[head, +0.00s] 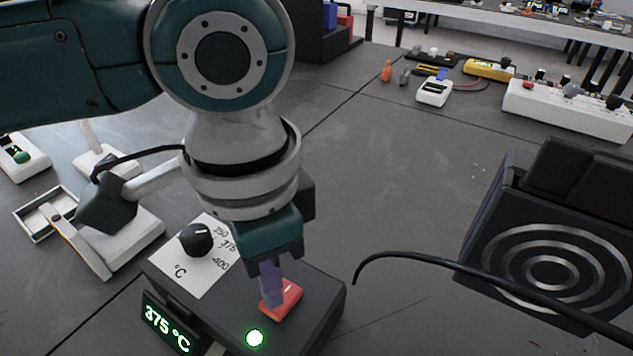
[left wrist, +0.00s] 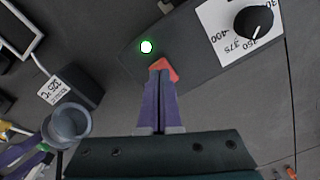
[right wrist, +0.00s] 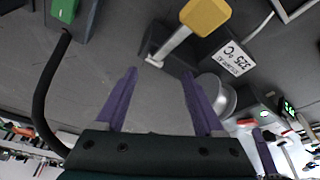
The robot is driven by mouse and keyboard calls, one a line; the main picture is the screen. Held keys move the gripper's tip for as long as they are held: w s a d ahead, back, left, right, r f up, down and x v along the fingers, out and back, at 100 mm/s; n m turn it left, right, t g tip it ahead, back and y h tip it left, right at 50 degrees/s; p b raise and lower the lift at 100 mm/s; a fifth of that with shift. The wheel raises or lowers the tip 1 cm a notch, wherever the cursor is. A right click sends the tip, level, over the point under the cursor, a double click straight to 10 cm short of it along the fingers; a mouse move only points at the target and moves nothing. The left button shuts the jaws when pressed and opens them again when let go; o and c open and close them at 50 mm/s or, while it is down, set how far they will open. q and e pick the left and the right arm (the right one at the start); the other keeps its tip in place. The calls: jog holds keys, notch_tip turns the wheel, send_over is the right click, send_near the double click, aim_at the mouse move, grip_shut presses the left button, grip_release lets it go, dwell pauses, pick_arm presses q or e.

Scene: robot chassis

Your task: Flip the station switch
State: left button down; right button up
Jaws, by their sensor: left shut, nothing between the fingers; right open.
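The station (head: 322,296) is a dark box with a temperature knob (head: 196,238), a display (head: 167,329) reading 375 °C and a lit green light (head: 255,338). Its red-orange rocker switch (head: 284,301) is on the top face. My left gripper (head: 270,302) is shut and empty, its purple fingertips pointing down at the switch and seeming to touch it. In the left wrist view the fingertips (left wrist: 160,72) overlap the switch (left wrist: 164,69), beside the lit light (left wrist: 147,46).
A soldering iron stand (head: 118,230) is left of the station. A dark device with ringed top (head: 545,262) and a black cable (head: 440,262) lie to the right. A white power strip (head: 570,110) and yellow multimeter (head: 487,70) are at the back. The table's middle is clear.

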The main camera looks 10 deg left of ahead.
pick_arm(q)
jog(key=shift+f+b, duration=0.35)
jog(key=shift+f, duration=0.45)
pick_arm(e)
jog(key=shift+f, duration=0.4)
pick_arm(q)
jog(key=shift+r, duration=0.1)
pick_arm(e)
jog(key=shift+r, duration=0.15)
pick_arm(q)
notch_tip(320, 180, up, 7)
jog(key=p, duration=0.9)
pick_arm(e)
notch_tip(320, 180, up, 9)
jog(key=shift+f, duration=0.2)
